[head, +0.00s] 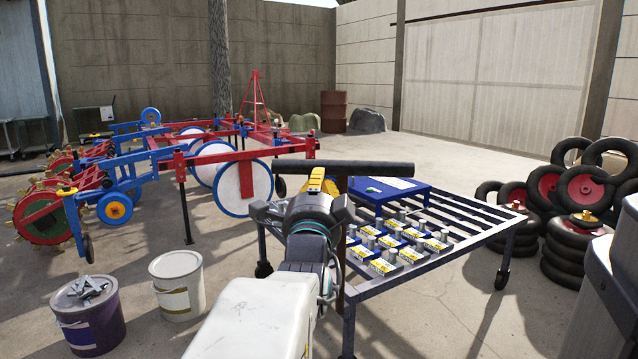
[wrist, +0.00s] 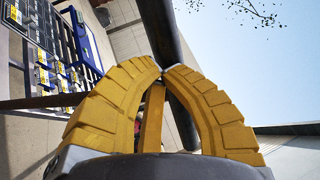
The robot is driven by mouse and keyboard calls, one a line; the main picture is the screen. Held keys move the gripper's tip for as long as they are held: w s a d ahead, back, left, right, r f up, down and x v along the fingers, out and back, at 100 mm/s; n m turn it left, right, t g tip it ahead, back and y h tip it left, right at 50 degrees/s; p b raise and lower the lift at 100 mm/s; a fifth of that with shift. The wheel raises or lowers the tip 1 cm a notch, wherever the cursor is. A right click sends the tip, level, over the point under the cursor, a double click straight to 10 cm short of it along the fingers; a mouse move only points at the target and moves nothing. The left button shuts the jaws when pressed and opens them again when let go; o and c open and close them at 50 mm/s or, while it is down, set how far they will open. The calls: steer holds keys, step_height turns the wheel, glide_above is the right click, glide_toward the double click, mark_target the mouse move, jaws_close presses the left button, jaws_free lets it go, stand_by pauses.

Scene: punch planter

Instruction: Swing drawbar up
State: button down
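The drawbar is a dark T-shaped bar at the near end of the slatted cart. It stands about upright, with its crossbar handle (head: 375,168) on top. My gripper (head: 318,182) is just left of the drawbar's post, at the height of the handle. In the wrist view its yellow fingers (wrist: 163,71) are curled in and their tips meet. The dark handle (wrist: 158,28) passes right behind the tips and shows again between the fingers. I cannot tell whether the fingers touch it. The fingers hide part of it.
The slatted cart (head: 440,270) carries several yellow-labelled blocks and a blue box (head: 388,190). A blue-red planter (head: 130,180) stands at left. A white bucket (head: 177,285) and a dark bucket (head: 90,318) are near left. Tyres (head: 572,250) are piled at right.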

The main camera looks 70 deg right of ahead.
steer(key=w+d+r+y+p, duration=0.1)
steer(key=d+r+p, duration=0.1)
steer(key=d, duration=0.3)
steer(key=w+d+r+y+p, duration=0.1)
steer(key=w+d+r+p, duration=0.1)
steer(key=d+p, duration=0.2)
steer(key=w+d+r+p, duration=0.1)
steer(key=d+r+p, duration=0.1)
steer(key=d, duration=0.3)
steer(key=shift+w+d+g+y+p, duration=0.3)
steer(key=shift+d+g+y+p, duration=0.1)
steer(key=shift+p, duration=0.1)
steer(key=shift+a, duration=0.1)
